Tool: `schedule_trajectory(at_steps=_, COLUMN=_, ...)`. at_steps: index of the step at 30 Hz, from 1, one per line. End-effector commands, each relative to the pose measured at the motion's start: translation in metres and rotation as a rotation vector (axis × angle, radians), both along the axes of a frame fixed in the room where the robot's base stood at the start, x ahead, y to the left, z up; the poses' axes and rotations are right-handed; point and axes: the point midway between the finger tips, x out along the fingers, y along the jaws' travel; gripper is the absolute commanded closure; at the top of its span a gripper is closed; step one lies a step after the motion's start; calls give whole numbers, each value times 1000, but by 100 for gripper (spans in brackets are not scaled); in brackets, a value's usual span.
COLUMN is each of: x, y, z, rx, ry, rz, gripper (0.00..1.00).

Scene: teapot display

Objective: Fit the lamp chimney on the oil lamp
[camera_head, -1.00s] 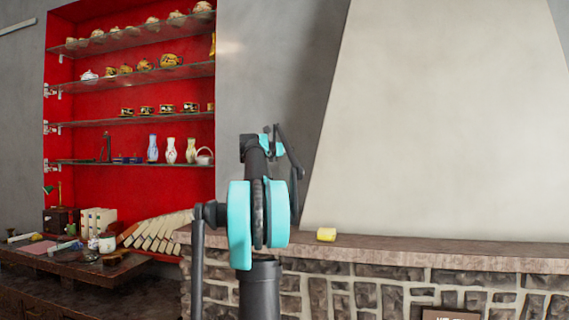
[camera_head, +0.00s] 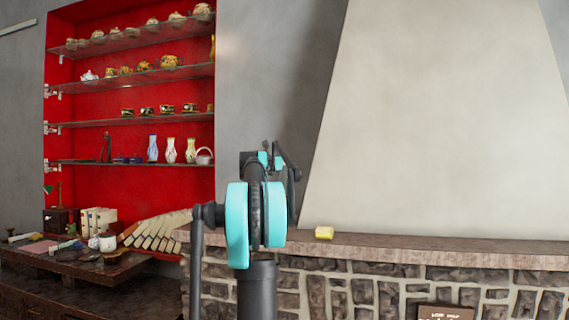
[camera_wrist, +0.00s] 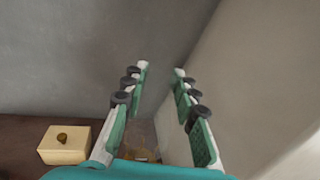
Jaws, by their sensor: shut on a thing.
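My gripper (camera_wrist: 160,72) shows in the wrist view with its two padded fingers either side of a narrow gap. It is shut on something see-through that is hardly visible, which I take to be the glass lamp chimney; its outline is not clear. Low between the fingers is a small brownish-gold patch (camera_wrist: 146,156), partly hidden; I cannot tell whether it is the oil lamp. In the head view my arm's end is seen from behind, above the stone ledge, and the fingers and what they hold cannot be made out.
A cream box with a brown knob-like thing (camera_wrist: 64,146) is left of my fingers. A pale sloping wall fills the right of the wrist view. A cluttered desk (camera_head: 80,262) stands left.

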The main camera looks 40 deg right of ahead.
Motion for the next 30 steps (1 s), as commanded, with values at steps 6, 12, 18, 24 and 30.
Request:
schedule_trajectory(at_steps=6, x=0, y=0, z=-4, rx=0, ry=0, rz=0, gripper=100)
schedule_trajectory(at_steps=12, x=0, y=0, z=-4, rx=0, ry=0, rz=0, gripper=54)
schedule_trajectory(at_steps=18, x=0, y=0, z=-4, rx=0, ry=0, rz=0, gripper=51)
schedule_trajectory(at_steps=24, x=0, y=0, z=0, rx=0, ry=0, rz=0, gripper=51)
schedule_trajectory(at_steps=30, x=-9, y=18, z=8, rx=0, ry=0, rz=3, gripper=51)
